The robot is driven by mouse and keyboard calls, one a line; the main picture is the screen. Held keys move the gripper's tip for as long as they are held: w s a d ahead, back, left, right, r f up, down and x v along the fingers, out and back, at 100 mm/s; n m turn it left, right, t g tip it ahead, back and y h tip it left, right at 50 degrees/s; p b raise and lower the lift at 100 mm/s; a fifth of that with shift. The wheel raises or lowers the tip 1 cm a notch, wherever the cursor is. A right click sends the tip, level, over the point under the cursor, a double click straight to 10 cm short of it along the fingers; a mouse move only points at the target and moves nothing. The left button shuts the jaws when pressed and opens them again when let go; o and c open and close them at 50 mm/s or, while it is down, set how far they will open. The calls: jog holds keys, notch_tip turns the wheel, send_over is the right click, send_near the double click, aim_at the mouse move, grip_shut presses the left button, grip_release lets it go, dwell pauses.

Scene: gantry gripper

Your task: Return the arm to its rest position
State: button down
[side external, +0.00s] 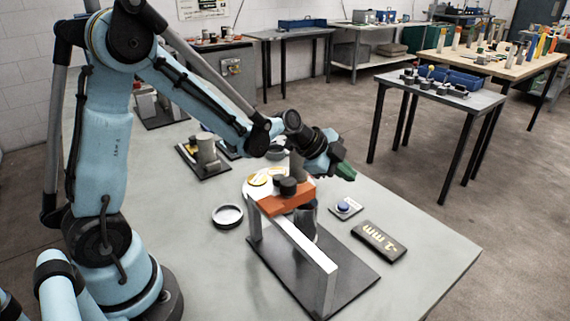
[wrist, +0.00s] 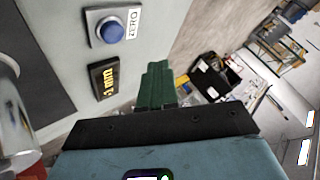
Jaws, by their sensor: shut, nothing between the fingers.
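My gripper (side external: 345,171) is at the end of my light-blue arm, above the far side of the table and pointing to the right in the side view. Its green fingers also show in the wrist view (wrist: 157,84), pressed together with nothing between them. It is apart from the gantry, whose orange block (side external: 287,201) with a dark knob sits on a pale rail (side external: 305,248). My gripper hides part of what lies behind it.
A blue ZERO button (side external: 345,208) and a black "-1 mm" display (side external: 378,241) lie right of the gantry. A round dish (side external: 228,215) lies to its left. A fixture with a cylinder (side external: 207,153) stands behind. The table's (side external: 440,258) right corner is clear.

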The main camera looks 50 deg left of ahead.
jog(key=shift+f, duration=0.95)
notch_tip(320, 180, up, 14)
jog(key=n+g+y, duration=0.4)
jog(key=n+g, duration=0.3)
jog(key=g, duration=0.1)
send_over(289, 180)
jog(key=shift+r, duration=0.45)
jog(key=shift+s+f, duration=0.2)
jog(key=shift+f, duration=0.4)
jog(key=shift+w+f, duration=0.1)
jog(key=shift+f, duration=0.6)
jog(key=shift+w, duration=0.1)
